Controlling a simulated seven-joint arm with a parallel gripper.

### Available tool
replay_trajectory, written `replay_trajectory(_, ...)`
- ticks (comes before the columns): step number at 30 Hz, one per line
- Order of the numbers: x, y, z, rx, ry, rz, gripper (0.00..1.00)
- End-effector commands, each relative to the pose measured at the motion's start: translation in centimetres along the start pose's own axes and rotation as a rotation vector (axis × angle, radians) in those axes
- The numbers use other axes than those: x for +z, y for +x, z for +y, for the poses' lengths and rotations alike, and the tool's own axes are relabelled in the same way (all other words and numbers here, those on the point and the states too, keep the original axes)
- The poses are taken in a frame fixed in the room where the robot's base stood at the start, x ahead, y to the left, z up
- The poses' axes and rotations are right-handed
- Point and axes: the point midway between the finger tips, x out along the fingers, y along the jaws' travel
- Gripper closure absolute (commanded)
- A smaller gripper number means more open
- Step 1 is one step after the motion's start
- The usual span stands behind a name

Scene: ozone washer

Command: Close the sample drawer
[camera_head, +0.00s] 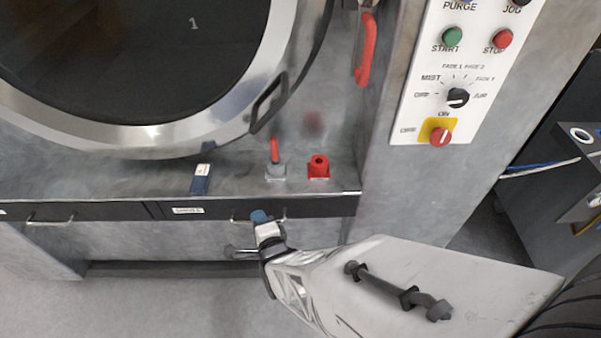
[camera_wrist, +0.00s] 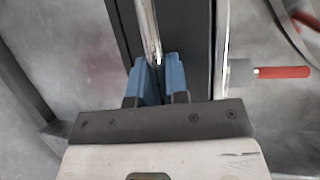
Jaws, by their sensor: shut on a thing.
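The sample drawer (camera_head: 325,206) is the dark, labelled drawer front under the washer's ledge in the head view. It looks nearly level with the drawer to its left; I cannot tell whether a small gap is left. Its metal bar handle (camera_wrist: 149,32) shows in the wrist view. My gripper (camera_head: 261,217) has blue fingertips and is shut on this handle near its middle. In the wrist view my gripper (camera_wrist: 158,78) has one finger on each side of the bar. The fingers hide part of the handle.
Above the drawer, the ledge holds a red-handled valve (camera_head: 275,158), a red fitting (camera_head: 318,167) and a dark blue object (camera_head: 200,182). The round door (camera_head: 130,140) is above. Another drawer (camera_head: 75,211) is at left. The floor in front is clear.

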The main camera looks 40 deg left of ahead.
Motion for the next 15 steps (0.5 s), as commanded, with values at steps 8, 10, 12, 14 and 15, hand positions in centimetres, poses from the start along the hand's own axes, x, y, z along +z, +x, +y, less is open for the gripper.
replay_trajectory(8,-0.2,0.39,-0.13,-0.001,0.0,0.002,1.0)
replay_trajectory(10,-0.2,0.39,-0.16,-0.001,0.0,0.002,1.0)
replay_trajectory(12,-0.2,0.4,-0.17,-0.001,0.0,0.002,1.0)
replay_trajectory(14,-0.2,0.4,-0.19,-0.002,0.0,0.002,0.81)
replay_trajectory(15,-0.2,0.4,-0.2,-0.002,0.0,0.002,0.74)
